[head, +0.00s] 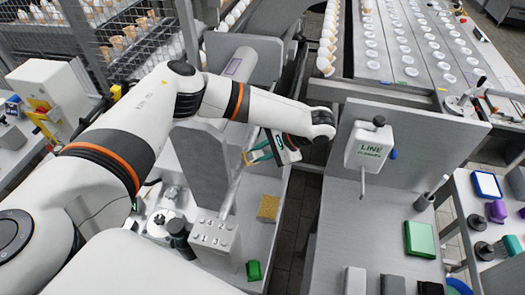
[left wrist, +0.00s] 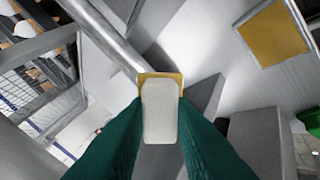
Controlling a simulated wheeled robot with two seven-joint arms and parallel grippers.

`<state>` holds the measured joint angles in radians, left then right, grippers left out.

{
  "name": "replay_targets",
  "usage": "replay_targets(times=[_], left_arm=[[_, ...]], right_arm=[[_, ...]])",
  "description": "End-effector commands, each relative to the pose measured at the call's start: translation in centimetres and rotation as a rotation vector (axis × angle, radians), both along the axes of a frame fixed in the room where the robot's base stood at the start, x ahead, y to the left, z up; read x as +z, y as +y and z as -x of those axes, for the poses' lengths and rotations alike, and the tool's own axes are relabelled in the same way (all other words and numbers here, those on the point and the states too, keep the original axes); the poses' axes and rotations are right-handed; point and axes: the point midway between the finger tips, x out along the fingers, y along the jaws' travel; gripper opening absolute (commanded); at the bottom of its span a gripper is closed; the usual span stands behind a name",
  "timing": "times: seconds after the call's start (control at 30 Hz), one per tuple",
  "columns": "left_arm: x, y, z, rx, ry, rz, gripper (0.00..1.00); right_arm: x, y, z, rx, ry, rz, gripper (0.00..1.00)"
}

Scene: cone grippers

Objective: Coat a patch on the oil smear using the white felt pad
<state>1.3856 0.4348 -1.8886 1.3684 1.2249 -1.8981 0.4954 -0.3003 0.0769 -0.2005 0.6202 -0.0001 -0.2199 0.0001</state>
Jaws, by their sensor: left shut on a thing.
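My left gripper (head: 262,151) is shut on a small white pad, with its teal fingers on either side. In the left wrist view the white pad (left wrist: 160,112) sits between the fingertips of the left gripper (left wrist: 160,125), with a yellow-gold edge at its far end. The pad is held in the air beside a grey metal bar. A flat gold square (head: 268,207) lies on the bench below and right of the gripper; it also shows in the left wrist view (left wrist: 272,35). I cannot make out an oil smear. My right gripper is out of view.
A grey block with numbered marks (head: 214,238) and a small green block (head: 254,270) stand on the bench near me. An upright grey panel (head: 205,160) is left of the gripper. A white dispenser (head: 368,146) hangs on a panel at right, with a green box (head: 420,239) nearby.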

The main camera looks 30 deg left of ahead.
Motion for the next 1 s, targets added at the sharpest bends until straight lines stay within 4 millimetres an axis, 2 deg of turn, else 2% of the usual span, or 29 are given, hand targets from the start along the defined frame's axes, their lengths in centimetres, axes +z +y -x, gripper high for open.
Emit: replay_targets(times=[0.7, 1.0], left_arm=[[-0.9, 0.9, 0.2, 0.001, -0.001, 0.0, 0.03], [-1.0, 1.3, -2.1, 0.001, -0.001, 0.0, 0.03]], right_arm=[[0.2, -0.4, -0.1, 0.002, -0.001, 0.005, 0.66], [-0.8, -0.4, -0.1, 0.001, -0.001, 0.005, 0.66]])
